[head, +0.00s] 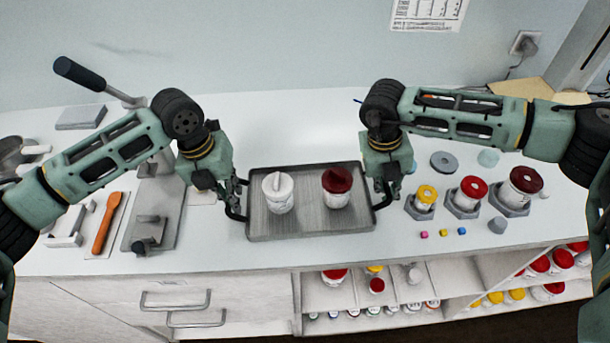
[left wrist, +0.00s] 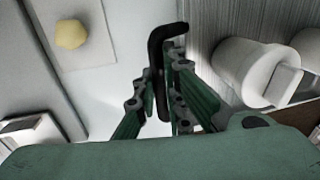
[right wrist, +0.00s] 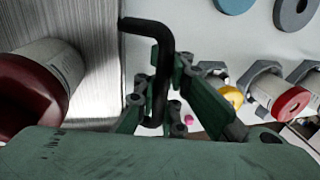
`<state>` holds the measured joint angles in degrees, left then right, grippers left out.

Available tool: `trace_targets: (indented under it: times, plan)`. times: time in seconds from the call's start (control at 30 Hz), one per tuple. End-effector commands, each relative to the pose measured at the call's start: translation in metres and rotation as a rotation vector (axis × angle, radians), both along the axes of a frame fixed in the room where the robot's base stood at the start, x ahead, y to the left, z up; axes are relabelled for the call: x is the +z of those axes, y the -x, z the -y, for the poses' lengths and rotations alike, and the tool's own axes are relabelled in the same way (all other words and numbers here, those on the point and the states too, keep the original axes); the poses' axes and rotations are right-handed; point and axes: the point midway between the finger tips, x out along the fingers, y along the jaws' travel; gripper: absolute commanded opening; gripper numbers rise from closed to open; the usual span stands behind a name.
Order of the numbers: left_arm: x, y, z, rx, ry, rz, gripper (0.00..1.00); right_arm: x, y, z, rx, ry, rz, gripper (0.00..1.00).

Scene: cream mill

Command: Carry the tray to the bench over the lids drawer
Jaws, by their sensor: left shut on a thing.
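The grey tray (head: 310,232) is level at the middle of the bench (head: 270,150), with a black handle at each end. It carries a white jar (head: 278,192) and a jar with a dark red lid (head: 337,187), both upright. I cannot tell whether it touches the bench. My left gripper (left wrist: 166,85) is shut on the left handle (left wrist: 168,32). My right gripper (right wrist: 164,80) has its fingers on either side of the right handle (right wrist: 145,27); whether they clamp it is unclear. Drawers with metal handles (head: 175,306) are below the bench at left; I see no lids label.
Left of the tray are an orange tool (head: 107,222), a grey lever device (head: 154,215) and a flat grey plate (head: 82,117). Right of it stand lidded jars in hexagonal holders (head: 466,196) and small coloured cubes (head: 443,232). Open shelves (head: 390,290) hold jars below.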

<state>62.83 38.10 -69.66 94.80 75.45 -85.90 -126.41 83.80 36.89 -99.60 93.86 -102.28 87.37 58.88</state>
Motion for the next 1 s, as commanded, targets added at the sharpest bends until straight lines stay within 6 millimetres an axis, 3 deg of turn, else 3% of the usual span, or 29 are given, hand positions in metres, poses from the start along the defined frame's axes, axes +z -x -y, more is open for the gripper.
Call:
trace_targets:
  times: [0.07, 0.1, 0.3, 0.4, 0.73, 0.87, 1.0]
  plan:
    - [-0.005, 0.001, 0.008, -0.009, 0.017, 0.003, 0.0, -0.006, 0.0, -0.007, 0.007, -0.015, 0.004, 0.0]
    - [-0.002, 0.001, 0.007, -0.009, 0.016, 0.003, 0.13, -0.003, 0.0, -0.007, 0.007, -0.014, 0.003, 0.05]
    - [-0.002, 0.001, 0.005, -0.006, 0.01, 0.001, 0.28, -0.002, 0.0, -0.004, 0.005, -0.01, 0.002, 0.22]
    - [-0.003, 0.001, 0.004, -0.005, 0.008, 0.0, 0.28, -0.003, 0.0, -0.003, 0.004, -0.008, 0.002, 0.28]
    - [-0.001, 0.001, 0.001, -0.002, 0.003, -0.002, 0.28, -0.003, 0.0, -0.001, 0.001, -0.004, 0.002, 0.28]
    - [0.016, 0.0, -0.002, -0.002, 0.005, 0.002, 0.28, -0.003, 0.0, -0.001, 0.0, -0.003, 0.001, 0.28]
    - [0.046, -0.001, -0.007, -0.001, 0.006, 0.005, 0.28, -0.003, 0.0, -0.001, 0.0, -0.003, 0.001, 0.28]
